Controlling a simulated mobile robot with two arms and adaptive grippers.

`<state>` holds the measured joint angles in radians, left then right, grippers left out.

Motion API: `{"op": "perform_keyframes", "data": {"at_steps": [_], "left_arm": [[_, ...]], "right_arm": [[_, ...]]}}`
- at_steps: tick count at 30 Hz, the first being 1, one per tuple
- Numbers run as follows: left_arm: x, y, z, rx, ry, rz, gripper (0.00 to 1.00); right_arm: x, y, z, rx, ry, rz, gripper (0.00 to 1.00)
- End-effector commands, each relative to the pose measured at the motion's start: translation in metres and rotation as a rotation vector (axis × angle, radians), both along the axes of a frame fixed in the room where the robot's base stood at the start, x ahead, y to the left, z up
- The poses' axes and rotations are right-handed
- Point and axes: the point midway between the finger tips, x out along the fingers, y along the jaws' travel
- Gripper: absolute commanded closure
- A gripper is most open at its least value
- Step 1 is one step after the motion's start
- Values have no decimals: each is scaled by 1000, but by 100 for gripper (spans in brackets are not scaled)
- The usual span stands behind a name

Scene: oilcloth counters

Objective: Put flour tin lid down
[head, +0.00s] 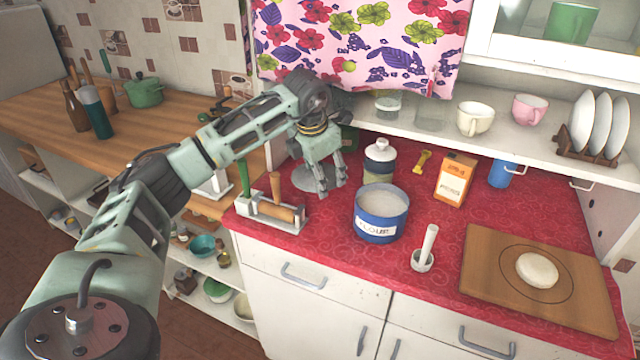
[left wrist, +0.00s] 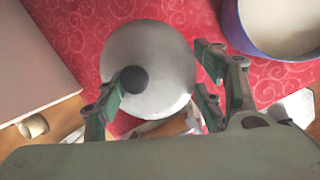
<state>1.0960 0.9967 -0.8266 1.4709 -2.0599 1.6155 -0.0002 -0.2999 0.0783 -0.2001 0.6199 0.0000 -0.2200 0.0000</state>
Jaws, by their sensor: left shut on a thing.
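The flour tin lid (head: 302,180) is a round grey disc, low over or on the red oilcloth at the counter's left; I cannot tell whether it touches the cloth. In the left wrist view the lid (left wrist: 165,60) shows face on, with a dark knob (left wrist: 134,79) by one finger. My left gripper (head: 334,188) reaches down at the lid and is shut on it; the exact contact is unclear. The blue flour tin (head: 378,228) stands open and full of white flour, right of the gripper. My right gripper is out of view.
A white-lidded jar (head: 380,162), an orange box (head: 455,178) and a mortar with pestle (head: 424,255) stand nearby. A board with dough (head: 480,262) is at the right.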

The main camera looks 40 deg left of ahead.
Motion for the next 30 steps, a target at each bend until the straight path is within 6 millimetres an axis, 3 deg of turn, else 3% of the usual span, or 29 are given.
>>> {"op": "perform_keyframes", "data": {"at_steps": [15,30], "left_arm": [[-1,0,-54,1,0,2,78],[-1,0,-64,0,-1,2,78]], "right_arm": [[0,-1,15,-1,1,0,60],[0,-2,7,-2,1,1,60]]}}
